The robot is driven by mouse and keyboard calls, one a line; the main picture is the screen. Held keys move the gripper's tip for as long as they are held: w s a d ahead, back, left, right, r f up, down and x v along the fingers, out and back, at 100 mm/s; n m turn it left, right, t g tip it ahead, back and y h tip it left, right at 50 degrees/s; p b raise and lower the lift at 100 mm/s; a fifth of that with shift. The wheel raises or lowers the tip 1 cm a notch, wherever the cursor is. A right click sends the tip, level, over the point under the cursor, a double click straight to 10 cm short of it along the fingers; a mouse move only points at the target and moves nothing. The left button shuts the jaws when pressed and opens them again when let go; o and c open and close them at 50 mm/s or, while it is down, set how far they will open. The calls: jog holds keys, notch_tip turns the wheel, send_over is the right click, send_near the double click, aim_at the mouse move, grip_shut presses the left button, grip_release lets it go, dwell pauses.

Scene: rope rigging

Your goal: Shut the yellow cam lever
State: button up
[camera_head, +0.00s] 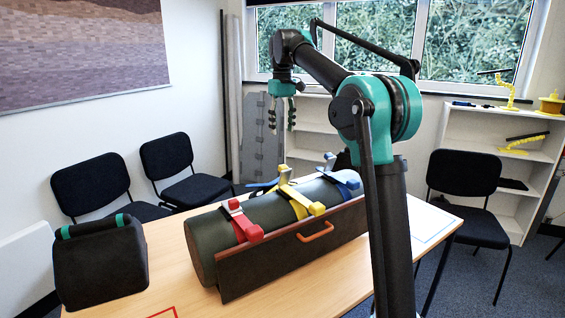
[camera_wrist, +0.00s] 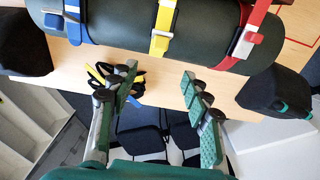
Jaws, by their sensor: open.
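A yellow strap (camera_head: 300,201) wraps the middle of a dark green roll (camera_head: 270,211) on the table. I cannot tell the lever's angle exactly. In the wrist view the yellow strap (camera_wrist: 161,32) crosses the roll at top centre. My gripper (camera_head: 282,127) hangs above and behind the roll, pointing down. In the wrist view my gripper (camera_wrist: 160,90) has its two fingers wide apart, empty, and clear of the strap.
A red strap (camera_head: 243,222) lies left of the yellow one and a blue strap (camera_head: 345,181) right of it. A brown board (camera_head: 285,255) with an orange handle (camera_head: 315,232) stands before the roll. Dark loose strips (camera_wrist: 100,78) show near my left finger in the wrist view.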

aim_at(282, 165)
notch_tip(282, 165, down, 14)
jog(key=shift+r, duration=0.2)
jog(key=shift+c, duration=0.3)
grip_shut()
